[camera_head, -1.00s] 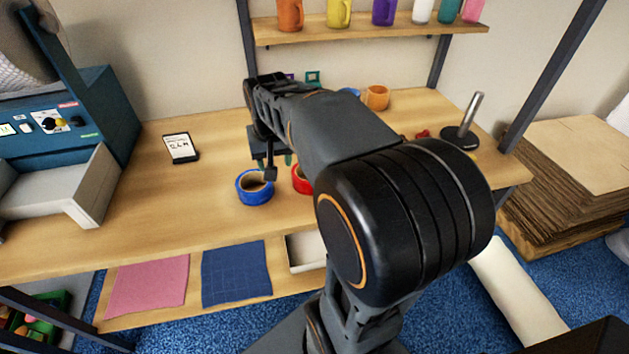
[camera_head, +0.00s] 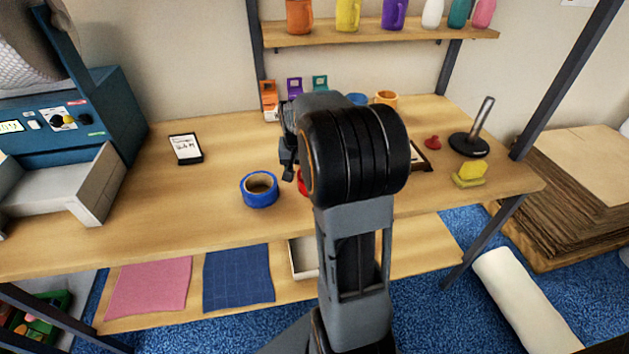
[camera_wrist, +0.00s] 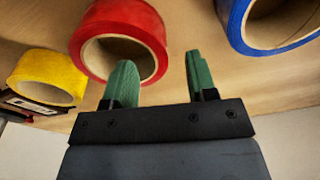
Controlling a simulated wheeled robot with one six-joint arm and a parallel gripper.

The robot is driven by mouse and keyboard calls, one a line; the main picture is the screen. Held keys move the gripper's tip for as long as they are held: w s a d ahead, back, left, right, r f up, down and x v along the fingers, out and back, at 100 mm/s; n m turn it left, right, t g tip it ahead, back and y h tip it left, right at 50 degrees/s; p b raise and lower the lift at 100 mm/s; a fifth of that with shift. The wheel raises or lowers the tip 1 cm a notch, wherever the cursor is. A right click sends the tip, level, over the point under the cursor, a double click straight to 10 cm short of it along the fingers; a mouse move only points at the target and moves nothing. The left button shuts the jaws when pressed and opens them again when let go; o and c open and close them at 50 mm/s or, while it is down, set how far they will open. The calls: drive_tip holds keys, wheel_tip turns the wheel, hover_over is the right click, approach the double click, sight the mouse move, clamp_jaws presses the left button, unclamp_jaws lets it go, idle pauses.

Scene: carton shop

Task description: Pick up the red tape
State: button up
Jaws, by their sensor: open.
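The red tape (camera_wrist: 88,30) is a thick roll lying on the wooden table, seen at the upper left of the wrist view. In the head view only a sliver of the red tape (camera_head: 302,184) shows, the rest hidden behind my arm. My gripper (camera_wrist: 158,70) is open and empty, with green fingers. In the wrist view its left finger overlaps the opening of the red roll, and its right finger is clear to the right of the roll. I cannot tell whether either finger touches it.
A blue tape roll (camera_head: 259,190) lies left of the red one. A yellow tape roll (camera_wrist: 48,76) is on its other side, near a dark-edged item (camera_wrist: 20,104). A card stand (camera_head: 186,148) stands farther left, with bare table (camera_head: 150,215) in front.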

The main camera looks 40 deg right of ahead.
sight(300, 174)
drive_tip(key=shift+w+d+f, duration=0.1)
drive_tip(key=shift+d+f, duration=0.05)
drive_tip(key=shift+f, duration=1.1)
drive_tip(key=shift+w+d+f, duration=0.1)
drive_tip(key=shift+f, duration=1.15)
clamp_jaws()
